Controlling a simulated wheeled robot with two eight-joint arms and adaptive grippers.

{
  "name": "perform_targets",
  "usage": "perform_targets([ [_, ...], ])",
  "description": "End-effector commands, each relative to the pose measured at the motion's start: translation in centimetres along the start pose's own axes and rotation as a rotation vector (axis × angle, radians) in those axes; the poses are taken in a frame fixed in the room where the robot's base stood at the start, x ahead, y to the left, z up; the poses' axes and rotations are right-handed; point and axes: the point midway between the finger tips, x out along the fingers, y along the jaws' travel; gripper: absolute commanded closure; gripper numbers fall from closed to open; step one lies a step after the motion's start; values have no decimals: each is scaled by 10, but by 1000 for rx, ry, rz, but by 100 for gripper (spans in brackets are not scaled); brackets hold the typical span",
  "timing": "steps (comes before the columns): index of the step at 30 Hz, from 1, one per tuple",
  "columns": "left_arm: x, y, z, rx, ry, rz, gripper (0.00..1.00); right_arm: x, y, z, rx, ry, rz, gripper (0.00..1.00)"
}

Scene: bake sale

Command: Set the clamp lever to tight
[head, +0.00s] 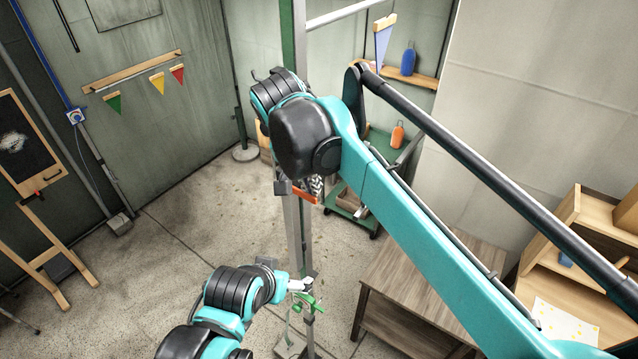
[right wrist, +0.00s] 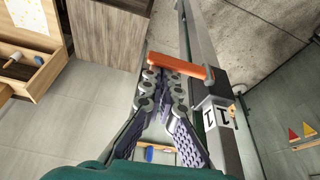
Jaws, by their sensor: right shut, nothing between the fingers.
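The orange clamp lever (right wrist: 182,66) is mounted on a grey metal post (right wrist: 192,30) in the right wrist view and reaches left across the tips of my right gripper (right wrist: 162,76). The gripper's fingers are together and empty, close to the lever; I cannot tell whether they touch it. In the head view the orange lever (head: 305,195) shows beside the post, with my right gripper (head: 316,187) largely hidden behind my arm. A white plate (right wrist: 219,117) with dark marks sits on the post below the lever. My left gripper (head: 300,287) is low by the post, its fingers unclear.
A green clamp-like part (head: 307,302) is low on the post, close to my left gripper. A wooden table (head: 415,290) stands to the right, and a green cart (head: 352,215) behind. A wooden easel (head: 40,220) is at the left. The concrete floor between is clear.

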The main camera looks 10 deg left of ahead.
Motion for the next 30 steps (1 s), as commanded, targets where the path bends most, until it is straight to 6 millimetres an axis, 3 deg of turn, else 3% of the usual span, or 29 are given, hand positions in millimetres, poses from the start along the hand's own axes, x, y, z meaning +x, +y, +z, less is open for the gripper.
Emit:
perform_targets([
  [14,0,0,0,0,0,0,8,0,0,1,-1,-1,0,100],
  [30,-2,0,-1,0,0,0,8,-6,15,9,-2,-6,2,100],
])
